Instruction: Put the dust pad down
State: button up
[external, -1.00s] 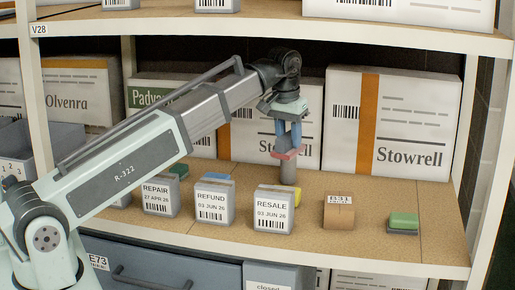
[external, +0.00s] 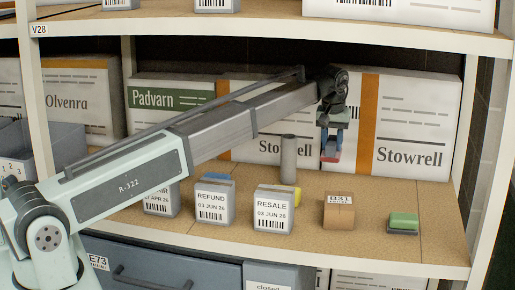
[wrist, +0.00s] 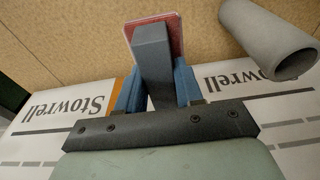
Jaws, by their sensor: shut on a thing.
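My gripper (external: 332,140) is shut on the dust pad (external: 330,156), a small block with a red face and a dark grey body. In the external view it hangs above the shelf board, in front of the white Stowrell boxes. In the wrist view the pad (wrist: 151,60) sits between the two blue fingers, its red face pointing away from the palm. The pad appears clear of the shelf board (external: 375,190).
A grey cylinder (external: 288,160) stands upright just left of my gripper. Labelled boxes REFUND (external: 212,207) and RESALE (external: 272,212), a brown B31 block (external: 338,215) and a green-topped pad (external: 403,222) line the front. An upper shelf (external: 250,25) hangs overhead.

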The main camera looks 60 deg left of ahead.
aim_at(332, 142)
jog(key=shift+f, duration=4.65)
jog(key=shift+f, duration=0.15)
jog(key=o, duration=1)
jog(key=shift+o, duration=0.2)
jog(key=r, duration=0.4)
jog(key=s+d+r, duration=0.1)
jog(key=r, duration=0.7)
jog(key=shift+s+d+r, duration=0.1)
jog(key=shift+s+d, duration=0.05)
jog(key=shift+s, duration=0.05)
